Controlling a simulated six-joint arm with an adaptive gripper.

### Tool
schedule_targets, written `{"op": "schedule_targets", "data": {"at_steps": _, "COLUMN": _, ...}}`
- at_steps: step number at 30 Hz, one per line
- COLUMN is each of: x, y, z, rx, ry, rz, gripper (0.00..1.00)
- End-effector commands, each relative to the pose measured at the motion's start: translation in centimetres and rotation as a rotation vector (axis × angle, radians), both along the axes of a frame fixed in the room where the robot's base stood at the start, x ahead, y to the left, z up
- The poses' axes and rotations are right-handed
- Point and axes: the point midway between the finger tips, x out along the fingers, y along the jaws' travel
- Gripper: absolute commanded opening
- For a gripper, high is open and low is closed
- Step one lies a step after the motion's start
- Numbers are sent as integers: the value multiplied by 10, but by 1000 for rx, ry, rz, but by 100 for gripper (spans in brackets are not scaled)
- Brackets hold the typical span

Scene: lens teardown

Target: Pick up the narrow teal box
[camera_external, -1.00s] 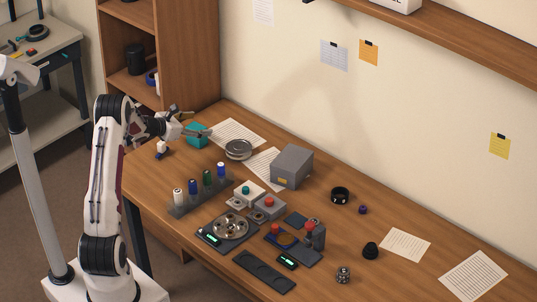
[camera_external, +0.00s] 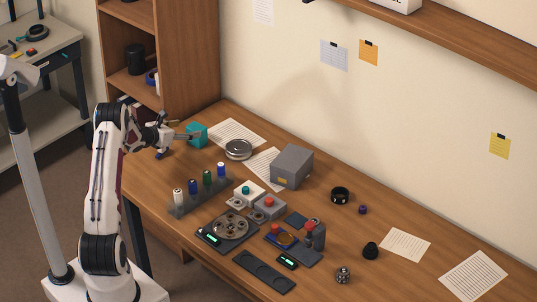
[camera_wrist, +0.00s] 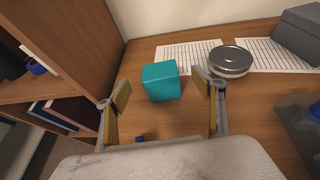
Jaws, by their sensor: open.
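The teal box (camera_external: 197,134) stands upright at the left end of the wooden desk, near the bookcase. In the wrist view, the teal box (camera_wrist: 161,81) is ahead of my gripper (camera_wrist: 162,92), lined up between the two fingers. My gripper (camera_external: 182,135) is open and empty, just left of the box in the external view. A small dark blue object (camera_wrist: 140,138) lies on the desk nearer to my wrist than the box.
A round metal dish (camera_external: 238,149) and printed sheets (camera_external: 238,131) lie to the box's right. A grey box (camera_external: 292,167) and a rack of coloured bottles (camera_external: 203,196) stand further right and nearer. The wooden bookcase (camera_wrist: 85,45) rises close on the left.

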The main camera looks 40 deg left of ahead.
Motion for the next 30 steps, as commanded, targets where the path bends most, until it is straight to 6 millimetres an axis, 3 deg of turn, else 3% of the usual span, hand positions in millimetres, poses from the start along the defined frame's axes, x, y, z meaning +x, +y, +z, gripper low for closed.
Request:
{"op": "schedule_targets", "data": {"at_steps": 6, "x": 13, "y": 1, "z": -6, "rx": 0, "ry": 1, "rz": -1, "gripper": 68}}
{"op": "schedule_targets", "data": {"at_steps": 21, "x": 16, "y": 1, "z": -8, "rx": 0, "ry": 1, "rz": 0, "gripper": 68}}
{"op": "schedule_targets", "data": {"at_steps": 30, "x": 31, "y": 4, "z": -17, "rx": -1, "ry": 1, "rz": -1, "gripper": 68}}
